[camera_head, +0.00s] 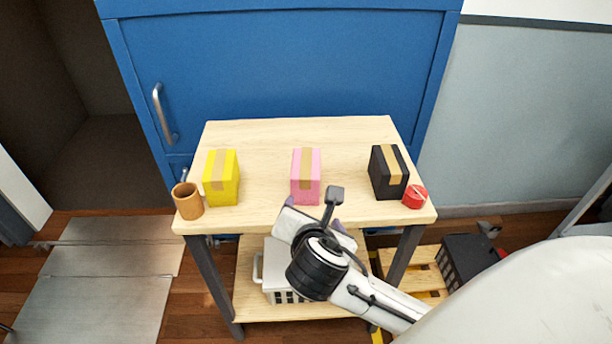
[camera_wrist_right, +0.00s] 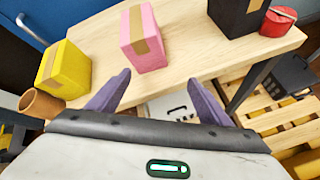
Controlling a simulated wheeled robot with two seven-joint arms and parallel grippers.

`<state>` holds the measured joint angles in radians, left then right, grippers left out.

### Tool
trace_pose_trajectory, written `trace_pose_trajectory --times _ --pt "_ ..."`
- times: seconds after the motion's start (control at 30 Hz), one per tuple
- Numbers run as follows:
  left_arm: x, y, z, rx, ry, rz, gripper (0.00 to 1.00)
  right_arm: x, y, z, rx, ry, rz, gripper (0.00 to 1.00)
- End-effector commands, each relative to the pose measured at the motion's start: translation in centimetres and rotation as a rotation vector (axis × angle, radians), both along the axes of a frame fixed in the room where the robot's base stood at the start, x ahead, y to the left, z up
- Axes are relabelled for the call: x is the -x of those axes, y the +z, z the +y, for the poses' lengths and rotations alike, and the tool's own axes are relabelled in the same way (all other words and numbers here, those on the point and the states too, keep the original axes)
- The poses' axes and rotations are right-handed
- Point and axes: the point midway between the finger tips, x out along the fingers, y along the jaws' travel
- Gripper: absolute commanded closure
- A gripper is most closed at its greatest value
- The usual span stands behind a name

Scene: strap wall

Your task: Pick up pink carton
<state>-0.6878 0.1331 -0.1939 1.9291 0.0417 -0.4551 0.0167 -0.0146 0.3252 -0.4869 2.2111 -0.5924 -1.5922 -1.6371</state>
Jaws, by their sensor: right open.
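The pink carton (camera_head: 306,177), with a tan tape strip, stands upright at the middle of the wooden table top. It also shows in the right wrist view (camera_wrist_right: 142,40), beyond and between the fingertips. My right gripper (camera_wrist_right: 158,80) is open and empty, its two purple fingers spread. In the head view it is at the front edge of the table, just short of the carton, and my own wrist hides most of its fingers. A gap remains between the fingers and the carton. My left gripper is not in view.
A yellow carton (camera_head: 221,177) and an orange-brown cup (camera_head: 187,200) stand on the left of the table (camera_head: 262,205). A black carton (camera_head: 388,172) and a red round item (camera_head: 415,196) stand on the right. A blue cabinet (camera_head: 290,65) is behind. A white crate (camera_head: 279,293) sits on the lower shelf.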

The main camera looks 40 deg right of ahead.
Motion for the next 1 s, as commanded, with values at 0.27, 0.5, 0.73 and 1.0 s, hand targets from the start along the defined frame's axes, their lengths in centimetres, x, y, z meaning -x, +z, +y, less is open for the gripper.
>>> trace_pose_trajectory --times 0.27,0.5,0.73,1.0 --pt "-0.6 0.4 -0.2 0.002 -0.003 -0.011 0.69 -3.5 4.5 -1.2 0.429 0.175 0.070 0.27" --pt "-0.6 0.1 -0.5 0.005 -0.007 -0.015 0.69 -6.0 3.5 -3.0 0.465 0.186 0.081 0.27" --pt "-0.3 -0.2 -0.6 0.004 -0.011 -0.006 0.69 -7.5 2.7 -4.1 0.460 0.187 0.080 0.27" --pt "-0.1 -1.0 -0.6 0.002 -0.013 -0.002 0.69 -10.5 1.0 -5.7 0.459 0.186 0.081 0.27"
